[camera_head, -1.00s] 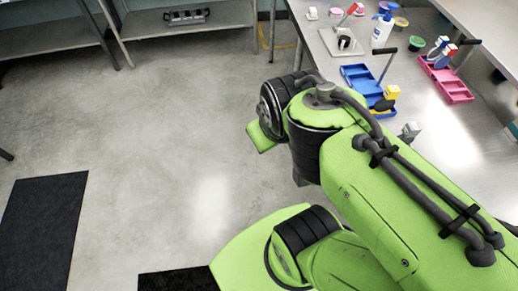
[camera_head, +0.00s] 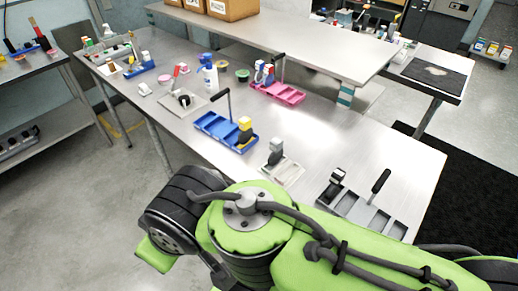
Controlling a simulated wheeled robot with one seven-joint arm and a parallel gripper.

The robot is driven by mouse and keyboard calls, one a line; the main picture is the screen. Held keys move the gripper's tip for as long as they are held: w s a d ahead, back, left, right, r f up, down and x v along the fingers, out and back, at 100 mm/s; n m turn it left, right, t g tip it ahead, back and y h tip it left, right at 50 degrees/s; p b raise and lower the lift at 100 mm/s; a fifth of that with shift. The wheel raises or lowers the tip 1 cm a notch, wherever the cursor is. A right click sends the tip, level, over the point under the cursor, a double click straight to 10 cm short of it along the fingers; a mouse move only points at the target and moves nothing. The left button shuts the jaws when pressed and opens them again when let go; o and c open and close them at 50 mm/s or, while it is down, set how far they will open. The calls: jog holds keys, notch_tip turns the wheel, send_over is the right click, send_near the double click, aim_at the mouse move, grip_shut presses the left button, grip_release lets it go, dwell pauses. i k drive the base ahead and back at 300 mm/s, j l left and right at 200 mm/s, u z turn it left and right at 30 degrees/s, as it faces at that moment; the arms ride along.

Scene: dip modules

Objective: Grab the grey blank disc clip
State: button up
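I cannot tell for sure which thing is the grey blank disc clip. A small upright grey piece (camera_head: 276,152) stands at the back of a pale tray (camera_head: 290,172) on the near part of the metal table. A black and white piece (camera_head: 337,178) stands at the left end of a grey tray (camera_head: 352,208) with a black upright handle, further right. My green arm crosses the foreground in front of these trays and hides part of the near table edge. My gripper is not visible.
A blue tray (camera_head: 213,125) with a black handle and a yellow-topped piece stands left of the pale tray. A pink tray (camera_head: 290,95) is behind it. Bare metal table (camera_head: 350,135) lies right of the trays.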

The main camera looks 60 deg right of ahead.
aim_at(276, 145)
jog(key=z, duration=2.35)
jog(key=j+u, duration=0.3)
jog(key=i+j+u, duration=0.25)
jog(key=k+j, duration=0.1)
